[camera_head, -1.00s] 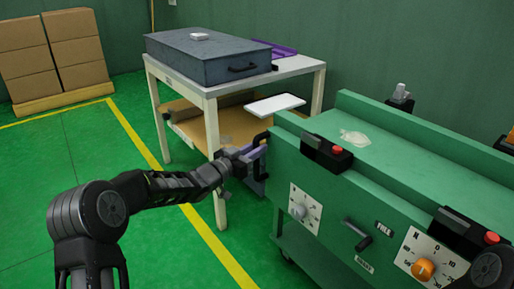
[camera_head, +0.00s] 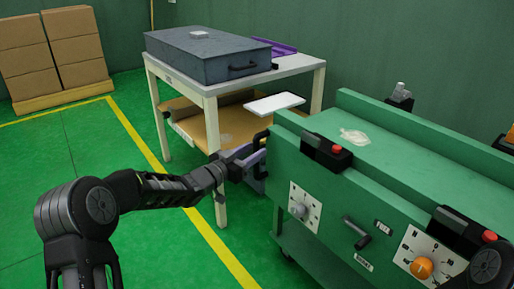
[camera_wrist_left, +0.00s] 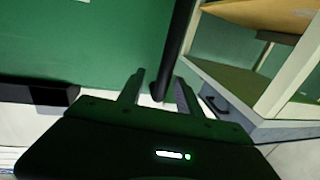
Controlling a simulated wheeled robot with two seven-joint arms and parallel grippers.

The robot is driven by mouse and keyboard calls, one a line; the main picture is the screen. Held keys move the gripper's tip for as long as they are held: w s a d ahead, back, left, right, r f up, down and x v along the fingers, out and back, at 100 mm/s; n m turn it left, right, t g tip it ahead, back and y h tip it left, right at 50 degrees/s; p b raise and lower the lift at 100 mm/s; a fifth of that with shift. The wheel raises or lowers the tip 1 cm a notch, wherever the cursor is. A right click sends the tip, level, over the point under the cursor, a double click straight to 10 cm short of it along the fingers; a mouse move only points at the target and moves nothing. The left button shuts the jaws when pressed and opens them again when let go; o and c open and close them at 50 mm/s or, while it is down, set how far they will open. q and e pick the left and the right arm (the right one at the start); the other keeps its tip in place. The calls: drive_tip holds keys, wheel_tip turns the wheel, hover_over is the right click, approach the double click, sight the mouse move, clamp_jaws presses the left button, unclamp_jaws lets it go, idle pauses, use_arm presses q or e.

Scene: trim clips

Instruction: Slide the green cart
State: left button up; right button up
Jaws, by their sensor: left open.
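The green cart (camera_head: 420,150) stands at the right in the head view, with a flat top and a front panel of knobs. A black handle (camera_head: 263,136) sticks out at its left end. My left gripper (camera_head: 258,160) is at this end, beside the handle and partly hard to make out. In the left wrist view the gripper (camera_wrist_left: 160,88) is open. A dark bar (camera_wrist_left: 183,35) runs down to the gap between its fingers, in front of a green surface; I cannot tell whether they touch. My right gripper is out of view.
A white table (camera_head: 300,66) with a grey case (camera_head: 205,55) and a lower shelf stands close to the cart's left end. Cardboard boxes (camera_head: 78,48) are stacked at the far left. The green floor at the left is clear, crossed by a yellow line (camera_head: 150,155).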

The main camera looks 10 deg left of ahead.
use_arm(q)
drive_tip(key=p+v, duration=0.1)
drive_tip(key=v, duration=0.3)
drive_tip(key=shift+s+a+r, duration=0.1)
drive_tip(key=shift+s, duration=0.05)
drive_tip(key=shift+s+a, duration=0.2)
drive_tip(key=shift+s, duration=0.3)
